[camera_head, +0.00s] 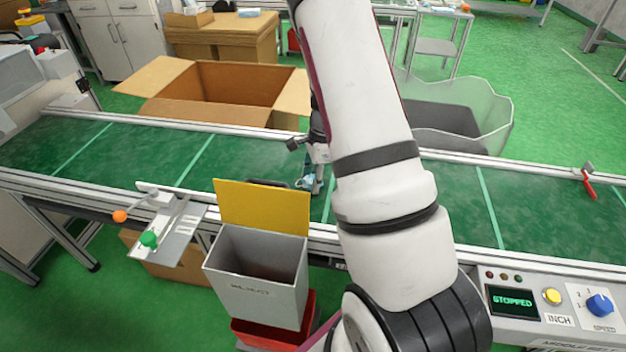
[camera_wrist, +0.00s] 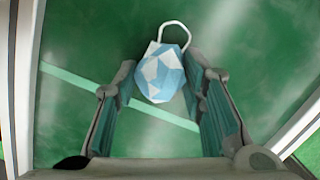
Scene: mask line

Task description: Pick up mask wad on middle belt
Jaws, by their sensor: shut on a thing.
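The mask wad (camera_wrist: 160,77) is a crumpled light blue and white bundle with a white ear loop sticking up. In the wrist view it sits between the fingertips of my gripper (camera_wrist: 161,72), which is shut on it. In the head view my gripper (camera_head: 310,180) is low over the green middle belt (camera_head: 260,165), near its front edge, and a small bit of the pale blue wad (camera_head: 304,183) shows there. My arm hides part of the belt to the right. I cannot tell whether the wad touches the belt.
A grey reject bin (camera_head: 255,280) with a raised yellow flap (camera_head: 262,207) stands in front of the belt. An open cardboard box (camera_head: 235,85) and a clear-lined grey bin (camera_head: 450,118) are behind it. A control panel (camera_head: 550,302) reads STOPPED. The belt's left stretch is clear.

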